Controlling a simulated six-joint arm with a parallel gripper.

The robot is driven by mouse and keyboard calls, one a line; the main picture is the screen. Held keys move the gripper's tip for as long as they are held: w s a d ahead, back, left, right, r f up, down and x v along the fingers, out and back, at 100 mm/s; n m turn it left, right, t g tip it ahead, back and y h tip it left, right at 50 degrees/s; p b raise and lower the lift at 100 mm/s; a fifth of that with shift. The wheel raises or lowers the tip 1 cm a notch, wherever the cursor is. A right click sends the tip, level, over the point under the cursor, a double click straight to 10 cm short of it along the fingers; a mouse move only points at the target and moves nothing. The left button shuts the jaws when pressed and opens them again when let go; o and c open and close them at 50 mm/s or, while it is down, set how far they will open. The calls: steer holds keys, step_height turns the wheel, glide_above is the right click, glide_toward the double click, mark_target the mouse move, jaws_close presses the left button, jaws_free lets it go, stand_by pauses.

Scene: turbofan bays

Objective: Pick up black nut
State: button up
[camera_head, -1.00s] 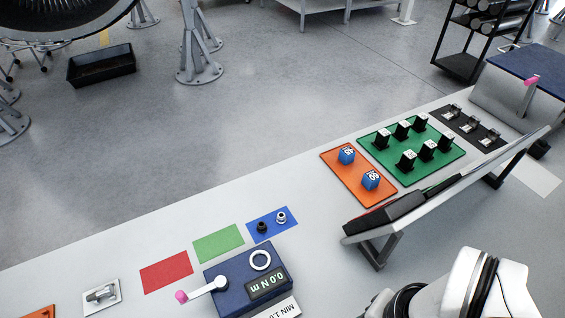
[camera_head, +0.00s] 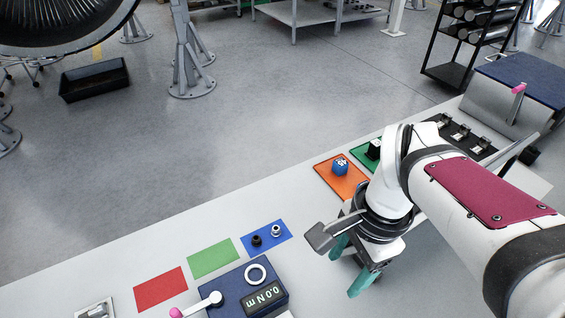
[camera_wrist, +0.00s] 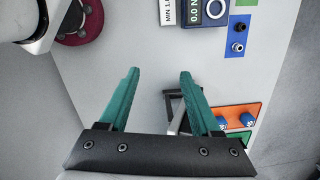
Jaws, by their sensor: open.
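The black nut (camera_head: 257,241) sits on the blue mat (camera_head: 279,228), to the left of a silver nut (camera_head: 276,231). My gripper (camera_head: 345,267) has teal fingers and hangs over the table to the right of the blue mat, apart from the nut. In the wrist view my gripper (camera_wrist: 159,75) has its fingers spread wide with nothing held between them.
A torque tester (camera_head: 240,290) with a handle and display stands in front of the mats. Green (camera_head: 213,257) and red (camera_head: 160,289) mats lie to the left. An orange mat (camera_head: 326,178) with blue cubes is behind my arm.

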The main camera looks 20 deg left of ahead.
steer(key=w+a+f+m, duration=0.1)
steer(key=w+a+m, duration=0.2)
steer(key=w+a, duration=0.35)
steer(key=m+h, duration=0.1)
steer(key=m, duration=0.7)
glide_above(256, 238)
step_height(256, 238, down, 8)
step_height(256, 238, down, 15)
steer(key=shift+f, duration=0.1)
jaws_close()
